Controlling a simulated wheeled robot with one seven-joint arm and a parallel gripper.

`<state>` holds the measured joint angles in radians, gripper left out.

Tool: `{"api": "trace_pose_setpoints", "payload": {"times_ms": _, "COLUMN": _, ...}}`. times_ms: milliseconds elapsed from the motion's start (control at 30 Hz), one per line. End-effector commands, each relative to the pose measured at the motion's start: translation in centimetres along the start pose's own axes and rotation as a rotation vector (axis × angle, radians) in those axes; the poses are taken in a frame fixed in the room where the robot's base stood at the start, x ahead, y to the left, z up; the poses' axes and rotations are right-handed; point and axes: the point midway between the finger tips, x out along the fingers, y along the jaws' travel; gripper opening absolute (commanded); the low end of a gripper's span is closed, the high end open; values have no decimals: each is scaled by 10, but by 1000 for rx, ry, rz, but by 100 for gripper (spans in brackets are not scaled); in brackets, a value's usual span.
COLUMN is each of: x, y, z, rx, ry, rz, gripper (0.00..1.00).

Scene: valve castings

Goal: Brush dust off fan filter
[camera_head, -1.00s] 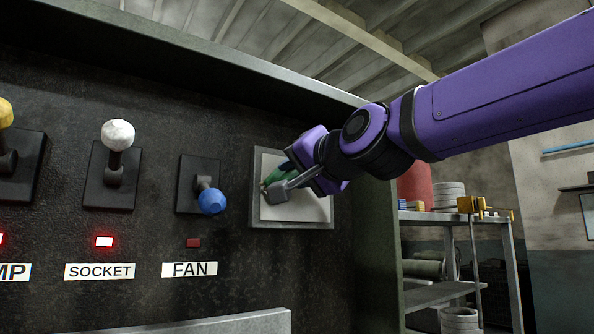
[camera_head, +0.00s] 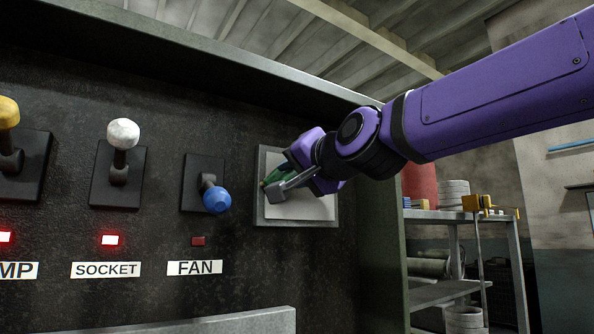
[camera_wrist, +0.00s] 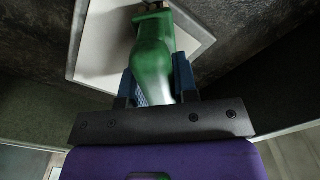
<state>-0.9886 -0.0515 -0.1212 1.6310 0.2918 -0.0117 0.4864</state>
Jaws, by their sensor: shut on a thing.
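The fan filter (camera_head: 303,211) is a pale square panel in a grey frame, set in the dark control panel at centre right. It also shows in the wrist view (camera_wrist: 97,60). My gripper (camera_head: 277,183) is in front of the filter. In the wrist view my gripper (camera_wrist: 158,82) is shut on a green brush handle (camera_wrist: 153,60), with a blue-lined finger on each side. The brush's far end lies over the filter, near the top edge of the wrist view. Its bristles are not clearly seen, and I cannot tell whether they touch the filter.
Left of the filter is the FAN switch with a blue knob (camera_head: 216,200) pointing down and a dark red lamp (camera_head: 198,241). The SOCKET switch has a white knob (camera_head: 123,134) pointing up and a lit lamp. The cabinet's side edge and a cluttered shelf (camera_head: 450,216) stand at right.

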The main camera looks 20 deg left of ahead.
Motion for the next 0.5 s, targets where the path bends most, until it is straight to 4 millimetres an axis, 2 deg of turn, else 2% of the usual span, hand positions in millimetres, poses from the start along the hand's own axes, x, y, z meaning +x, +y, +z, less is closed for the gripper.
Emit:
{"api": "trace_pose_setpoints", "payload": {"times_ms": 367, "x": -2, "y": 0, "z": 0, "rx": 0, "ry": 1, "rz": 0, "gripper": 8}}
{"api": "trace_pose_setpoints", "payload": {"times_ms": 500, "x": -8, "y": 0, "z": -1, "rx": 1, "ry": 2, "rz": 0, "gripper": 8}}
